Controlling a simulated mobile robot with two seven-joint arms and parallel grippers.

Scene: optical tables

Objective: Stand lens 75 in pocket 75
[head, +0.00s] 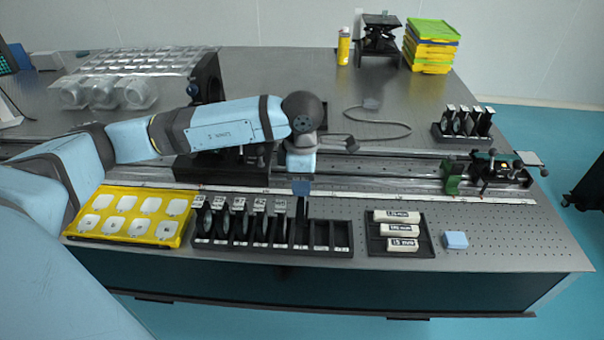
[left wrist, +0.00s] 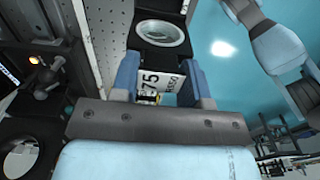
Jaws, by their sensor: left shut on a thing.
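My left gripper (head: 302,190) is above the black slotted rack (head: 335,252), pointing down. In the left wrist view the blue fingers of this gripper (left wrist: 162,78) are shut on the white label plate, marked 75, of lens 75 (left wrist: 162,34). Its round glass sits in a black holder beyond the fingertips. In the head view lens 75 shows edge-on as a thin dark upright shape (head: 301,225) at the rack, right of the other lenses. I cannot tell whether it is seated. Pocket 75's label is too small to read. My right gripper is not in view.
Several lenses (head: 238,220) stand in the rack's left part; pockets at its right end look empty. A yellow tray (head: 70,228) lies to the left, a black tray with white boxes (head: 402,248) to the right. A rail with a green mount (head: 452,182) runs behind.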

